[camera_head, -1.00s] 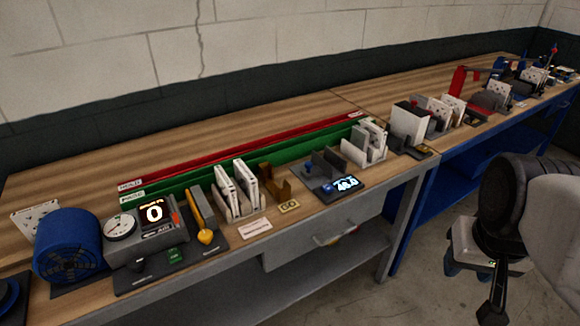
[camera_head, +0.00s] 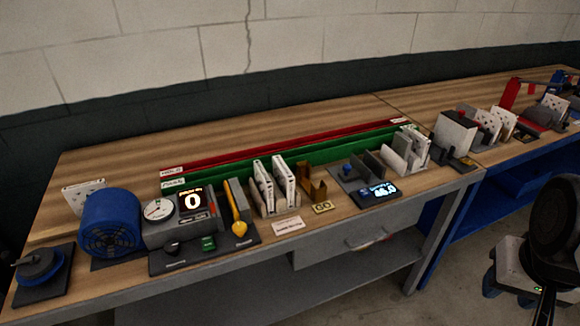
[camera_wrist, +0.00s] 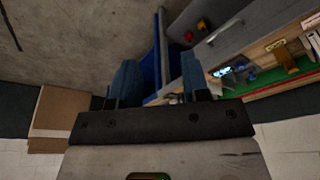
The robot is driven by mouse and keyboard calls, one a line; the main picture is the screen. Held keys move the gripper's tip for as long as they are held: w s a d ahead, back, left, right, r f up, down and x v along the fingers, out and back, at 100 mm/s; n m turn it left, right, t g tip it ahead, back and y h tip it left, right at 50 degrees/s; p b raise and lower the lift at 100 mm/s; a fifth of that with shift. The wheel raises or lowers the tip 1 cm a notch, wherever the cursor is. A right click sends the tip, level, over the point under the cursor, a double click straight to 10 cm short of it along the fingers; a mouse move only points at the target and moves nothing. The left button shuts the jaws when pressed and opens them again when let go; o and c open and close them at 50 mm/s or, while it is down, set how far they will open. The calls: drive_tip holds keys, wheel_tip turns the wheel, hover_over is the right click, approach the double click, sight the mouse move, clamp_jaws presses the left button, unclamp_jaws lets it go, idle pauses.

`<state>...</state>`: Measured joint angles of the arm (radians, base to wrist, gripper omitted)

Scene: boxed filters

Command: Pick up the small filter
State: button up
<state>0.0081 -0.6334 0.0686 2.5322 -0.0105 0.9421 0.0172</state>
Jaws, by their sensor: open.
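White boxed filters stand upright in holders on the bench. A pair of slim filters (camera_head: 262,184) is in a rack near the bench middle, and another group (camera_head: 408,146) is in a rack to the right. More filters (camera_head: 488,124) stand on the far right section. One dotted filter (camera_head: 82,192) stands behind the blue fan at the left. I cannot tell which is the small filter. My gripper (camera_wrist: 160,82) shows in the wrist view with its two blue fingers apart and nothing between them. It is away from the filters, with floor and bench front beyond it.
The blue fan (camera_head: 110,222), a gauge and display unit (camera_head: 180,212) and a lit screen block (camera_head: 376,192) line the bench front. Red (camera_head: 290,146) and green (camera_head: 232,172) rails run behind. The wooden bench top (camera_head: 130,160) behind the rails is clear.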

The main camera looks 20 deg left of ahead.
drive_tip(key=shift+o, duration=0.8)
